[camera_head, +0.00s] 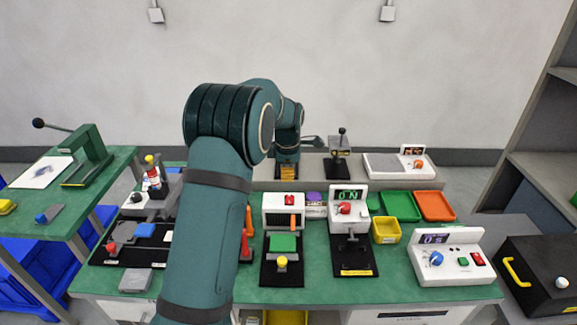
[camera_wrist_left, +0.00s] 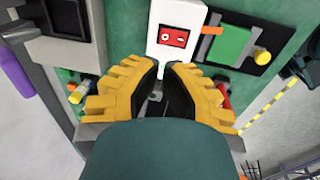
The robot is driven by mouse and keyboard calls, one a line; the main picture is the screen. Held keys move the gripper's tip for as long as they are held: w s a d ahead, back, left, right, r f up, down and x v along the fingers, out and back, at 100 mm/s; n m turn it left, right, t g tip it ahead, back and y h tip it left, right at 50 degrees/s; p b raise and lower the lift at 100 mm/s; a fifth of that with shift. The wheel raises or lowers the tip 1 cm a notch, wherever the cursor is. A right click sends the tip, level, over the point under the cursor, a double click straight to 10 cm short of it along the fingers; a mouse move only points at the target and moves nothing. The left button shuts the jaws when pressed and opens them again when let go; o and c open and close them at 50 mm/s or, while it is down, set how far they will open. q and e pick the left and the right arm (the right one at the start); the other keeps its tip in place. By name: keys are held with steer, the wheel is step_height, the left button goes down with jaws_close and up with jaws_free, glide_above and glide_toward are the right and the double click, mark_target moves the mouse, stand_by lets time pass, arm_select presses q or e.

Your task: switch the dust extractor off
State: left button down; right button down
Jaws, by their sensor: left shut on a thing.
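I cannot tell for certain which device is the dust extractor. A white box (camera_head: 271,216) with a red switch (camera_head: 289,200) stands mid-table behind a green pad (camera_head: 282,243) and a yellow knob (camera_head: 282,262). In the left wrist view a white box (camera_wrist_left: 158,45) with a red switch (camera_wrist_left: 173,38) lies just beyond my fingertips. My left gripper (camera_head: 288,172) points down behind the head view's white box. Its yellow fingers (camera_wrist_left: 163,72) are close together on something small that I cannot make out. My right gripper is not in view.
A device with an ON display and red knob (camera_head: 345,208) stands just right. A white console (camera_head: 447,266) is at front right. A lever fixture (camera_head: 340,145) stands on the back ledge. Green (camera_head: 400,206), orange (camera_head: 435,205) and yellow (camera_head: 386,230) bins are right of centre. My left arm hides part of the table.

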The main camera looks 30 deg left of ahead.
mark_target(288, 194)
arm_select(q)
steer(key=f, duration=0.2)
steer(key=f+b, duration=0.1)
steer(key=f, duration=0.2)
steer(key=w+f, duration=0.1)
steer(key=f, duration=0.1)
steer(key=shift+a+f, duration=0.25)
steer(key=shift+f, duration=0.15)
